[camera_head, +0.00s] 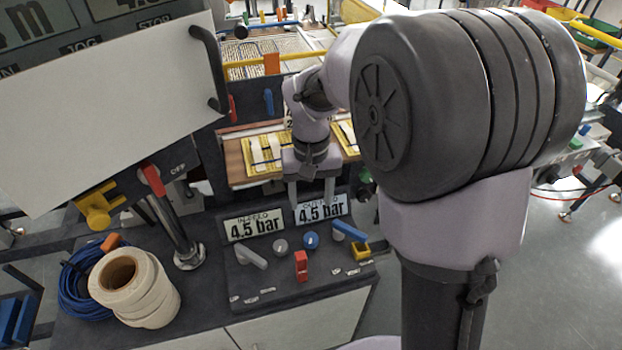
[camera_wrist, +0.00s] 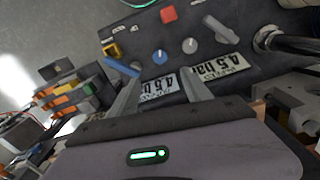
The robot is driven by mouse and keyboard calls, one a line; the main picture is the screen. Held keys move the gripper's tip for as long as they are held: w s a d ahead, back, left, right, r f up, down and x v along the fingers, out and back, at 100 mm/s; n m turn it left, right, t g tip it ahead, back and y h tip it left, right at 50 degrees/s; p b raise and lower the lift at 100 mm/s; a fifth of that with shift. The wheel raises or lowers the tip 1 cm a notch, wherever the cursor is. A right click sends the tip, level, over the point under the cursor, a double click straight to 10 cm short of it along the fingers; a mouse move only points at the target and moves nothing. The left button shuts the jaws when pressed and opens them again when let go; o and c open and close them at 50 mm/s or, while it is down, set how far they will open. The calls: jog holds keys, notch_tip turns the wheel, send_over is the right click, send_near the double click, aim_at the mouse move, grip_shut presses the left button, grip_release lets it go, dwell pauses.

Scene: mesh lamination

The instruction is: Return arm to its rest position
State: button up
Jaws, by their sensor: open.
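My arm (camera_head: 430,110) fills the right of the head view, with its large dark joint nearest the camera. My gripper (camera_head: 311,192) points down in front of the control panel (camera_head: 290,292), close to the two pressure displays. In the head view its two fingers stand apart with nothing between them. In the wrist view my gripper (camera_wrist: 160,95) also shows two spread fingers, their tips near the two "4.5 bar" displays. Whether the fingers touch the panel cannot be told.
The panel carries a red switch (camera_head: 301,266), a blue knob (camera_head: 311,240) and grey and blue levers. Tape rolls (camera_head: 135,285) and a coiled blue hose (camera_head: 80,285) lie at left. A white board (camera_head: 105,110) with a black handle is at upper left. Open floor (camera_head: 560,260) shows at right.

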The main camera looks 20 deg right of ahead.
jog(key=shift+r, duration=1.3)
jog(key=s+a+r+m+t+y+b, duration=0.1)
jog(key=s+a+r+t+b, duration=0.1)
jog(key=s, duration=0.7)
jog(key=s+a+r+m+t+y+b, duration=0.1)
jog(key=s+r+m+t+b, duration=0.1)
jog(key=s, duration=0.8)
jog(key=shift+s+a+r+t, duration=0.15)
jog(key=shift+a+r+t, duration=0.25)
jog(key=shift+t, duration=0.5)
